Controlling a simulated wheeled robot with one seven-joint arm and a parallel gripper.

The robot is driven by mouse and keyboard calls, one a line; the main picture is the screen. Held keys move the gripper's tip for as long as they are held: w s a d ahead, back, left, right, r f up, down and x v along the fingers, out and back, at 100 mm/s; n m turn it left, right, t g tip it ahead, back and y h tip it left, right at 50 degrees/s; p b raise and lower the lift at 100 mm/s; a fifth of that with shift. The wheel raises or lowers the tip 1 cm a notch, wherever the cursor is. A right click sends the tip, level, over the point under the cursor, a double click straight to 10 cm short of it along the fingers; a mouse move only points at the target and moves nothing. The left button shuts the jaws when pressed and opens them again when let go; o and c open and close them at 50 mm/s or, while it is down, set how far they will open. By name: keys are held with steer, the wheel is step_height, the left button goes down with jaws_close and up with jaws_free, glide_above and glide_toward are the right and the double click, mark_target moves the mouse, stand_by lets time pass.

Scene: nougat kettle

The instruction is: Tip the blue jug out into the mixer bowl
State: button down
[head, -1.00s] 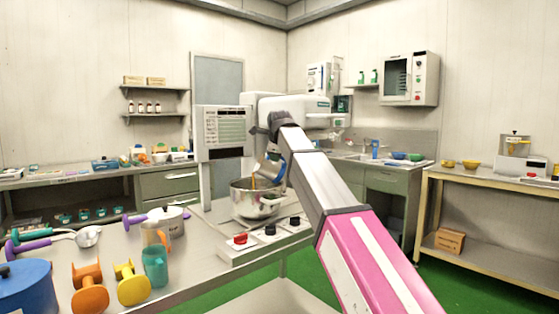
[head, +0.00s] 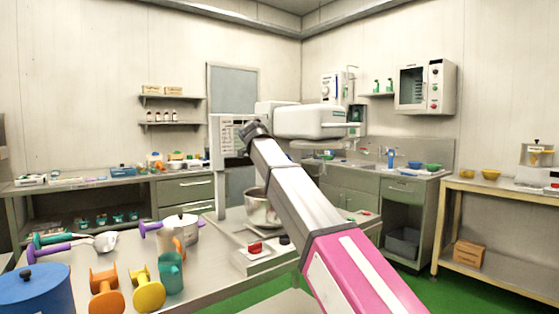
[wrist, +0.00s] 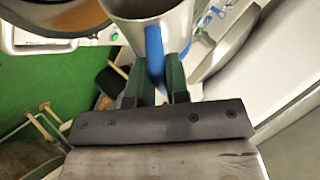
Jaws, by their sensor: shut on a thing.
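My gripper (wrist: 158,88) is shut on the blue handle (wrist: 154,52) of a steel-grey jug (wrist: 170,27). The jug's open mouth shows at the top of the wrist view; its contents cannot be made out. In the head view my arm hides the gripper and jug. The steel mixer bowl (head: 262,208) stands on the front table under the white mixer head (head: 315,121), partly behind my arm. A round brownish interior with a pale rim shows at the top left of the wrist view; I cannot tell whether it is the bowl.
A control box with a red button (head: 255,247) sits before the bowl. The front table's left side holds a blue pot (head: 38,292), a teal jug (head: 171,273), orange and yellow dumbbell-shaped things, a lidded pot and ladles. A wooden-edged bench (head: 500,190) stands at right.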

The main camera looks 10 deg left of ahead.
steer(key=shift+s+a+r+n+t+h, duration=0.15)
steer(key=shift+s+a+n+t+h, duration=0.15)
steer(key=shift+a+n+t+h, duration=0.4)
steer(key=shift+s+a+r+n+t+h, duration=0.2)
steer(key=shift+a+h, duration=0.3)
steer(key=shift+a, duration=0.4)
steer(key=shift+s+a+r+n+t+h, duration=0.1)
steer(key=shift+s+a+n+t+h, duration=0.4)
steer(key=shift+a, duration=0.3)
steer(key=shift+w, duration=0.15)
step_height(320, 180, up, 7)
steer(key=m+g+y, duration=0.7)
steer(key=m+y, duration=0.3)
steer(key=y, duration=0.9)
steer(key=shift+g, duration=0.4)
